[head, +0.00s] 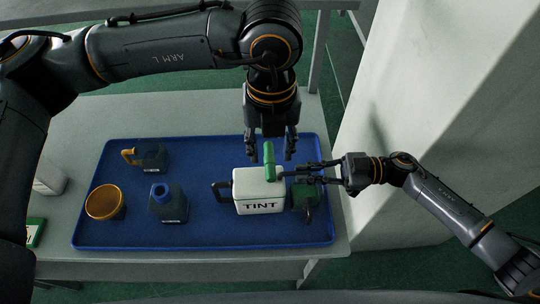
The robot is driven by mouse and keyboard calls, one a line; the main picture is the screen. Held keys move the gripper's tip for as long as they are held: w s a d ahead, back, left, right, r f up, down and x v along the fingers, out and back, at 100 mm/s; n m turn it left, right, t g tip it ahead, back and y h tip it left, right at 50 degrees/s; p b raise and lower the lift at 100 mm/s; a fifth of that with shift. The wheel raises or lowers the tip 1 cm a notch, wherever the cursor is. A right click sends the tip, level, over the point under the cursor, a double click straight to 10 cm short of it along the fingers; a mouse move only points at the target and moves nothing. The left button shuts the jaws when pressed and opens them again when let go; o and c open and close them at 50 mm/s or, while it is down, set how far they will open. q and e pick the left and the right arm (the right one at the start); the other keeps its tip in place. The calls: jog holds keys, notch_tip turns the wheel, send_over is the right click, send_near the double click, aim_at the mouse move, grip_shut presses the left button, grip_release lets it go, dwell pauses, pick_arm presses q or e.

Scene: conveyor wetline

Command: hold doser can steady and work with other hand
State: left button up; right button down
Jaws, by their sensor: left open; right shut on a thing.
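The doser can (258,195), a white box-shaped can marked TINT, stands upright on the blue tray (200,238). It has a dark handle (221,190) on its left and an upright green cylinder (269,160) on top. My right gripper (289,173) reaches in from the right and is shut at the can's upper right edge; its fingers hide the exact contact. My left gripper (270,150) points down above the can, open, with its fingers either side of the green cylinder's upper end. I cannot tell whether they touch it.
A dark green object (304,202) stands close right of the can. A pale wall (440,100) rises at right.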

pick_arm(q)
notch_tip(320, 180, up, 7)
dwell(0.7)
pick_arm(e)
jog(key=c, duration=1.3)
grip_release()
pick_arm(q)
jog(key=shift+f+b, duration=0.75)
jog(key=shift+f, duration=0.05)
pick_arm(e)
jog(key=d, duration=0.8)
